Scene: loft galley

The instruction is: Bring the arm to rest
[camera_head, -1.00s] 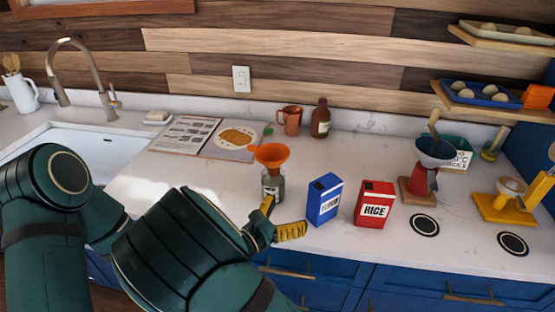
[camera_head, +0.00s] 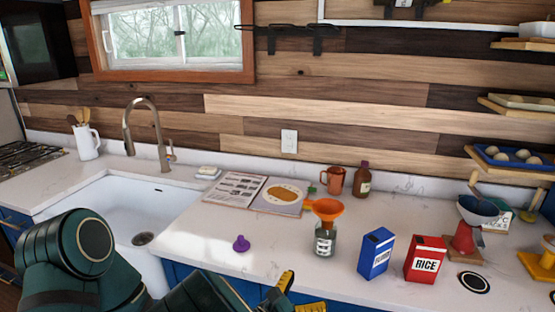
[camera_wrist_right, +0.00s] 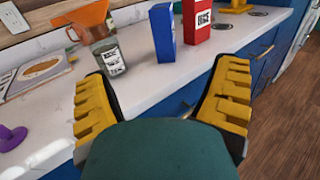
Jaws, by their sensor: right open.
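My right gripper (camera_head: 298,294) is at the bottom edge of the head view, low in front of the counter. In the right wrist view its yellow-padded fingers (camera_wrist_right: 163,108) are spread wide with nothing between them. A glass jar (camera_head: 325,240) with an orange funnel (camera_head: 328,208) on top stands upright on the counter beyond the gripper, apart from it; the jar also shows in the right wrist view (camera_wrist_right: 109,57). My left gripper is not in view.
A blue box (camera_head: 375,254) and a red rice box (camera_head: 424,260) stand right of the jar. A purple object (camera_head: 241,243) lies left of it. An open book (camera_head: 255,192), a copper mug (camera_head: 334,180) and a brown bottle (camera_head: 363,180) are behind. The sink (camera_head: 112,208) is at left.

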